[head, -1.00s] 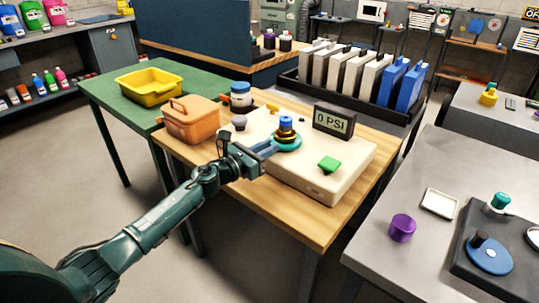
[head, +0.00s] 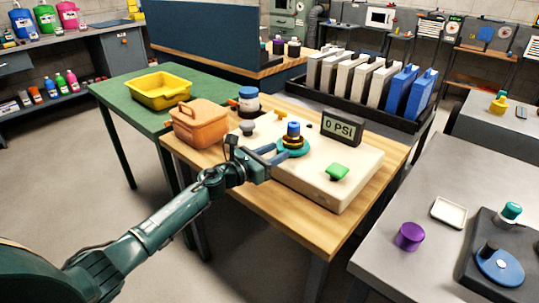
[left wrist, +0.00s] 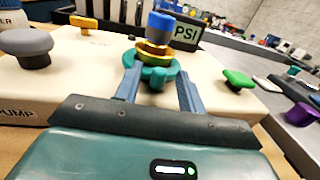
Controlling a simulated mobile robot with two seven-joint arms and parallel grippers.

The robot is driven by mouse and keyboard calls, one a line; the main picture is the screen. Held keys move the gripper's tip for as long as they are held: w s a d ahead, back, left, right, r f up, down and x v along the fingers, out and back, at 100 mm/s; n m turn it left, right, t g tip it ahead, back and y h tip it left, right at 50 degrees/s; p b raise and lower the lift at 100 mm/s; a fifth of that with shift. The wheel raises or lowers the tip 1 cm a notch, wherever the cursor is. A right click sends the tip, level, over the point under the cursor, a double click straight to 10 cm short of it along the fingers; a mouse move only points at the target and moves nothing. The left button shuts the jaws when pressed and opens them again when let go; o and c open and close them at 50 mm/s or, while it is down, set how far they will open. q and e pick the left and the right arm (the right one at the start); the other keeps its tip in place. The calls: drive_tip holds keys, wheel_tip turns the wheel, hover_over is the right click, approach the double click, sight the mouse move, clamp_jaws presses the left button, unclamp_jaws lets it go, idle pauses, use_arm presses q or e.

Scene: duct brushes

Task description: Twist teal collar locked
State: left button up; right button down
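The teal collar (head: 293,150) sits low around a post with a brass-coloured ring and a blue cap (head: 294,128), on top of the cream pump unit (head: 338,190). My left gripper (head: 280,152) comes in from the left at collar height. In the left wrist view the collar (left wrist: 154,77) lies between the tips of my left gripper (left wrist: 157,78). The fingers stand apart, one on each side of it. I cannot tell whether they touch it. My right gripper is not in view.
The pump unit carries a grey knob (head: 247,128), a green knob (head: 337,172) and a gauge reading 0 PSI (head: 342,128). An orange toolbox (head: 200,125) stands close behind my left forearm. A black rack (head: 400,118) of white and blue blocks stands behind.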

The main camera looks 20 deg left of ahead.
use_arm(q)
drive_tip(key=b+v, duration=0.1)
drive_tip(key=v, duration=1.2)
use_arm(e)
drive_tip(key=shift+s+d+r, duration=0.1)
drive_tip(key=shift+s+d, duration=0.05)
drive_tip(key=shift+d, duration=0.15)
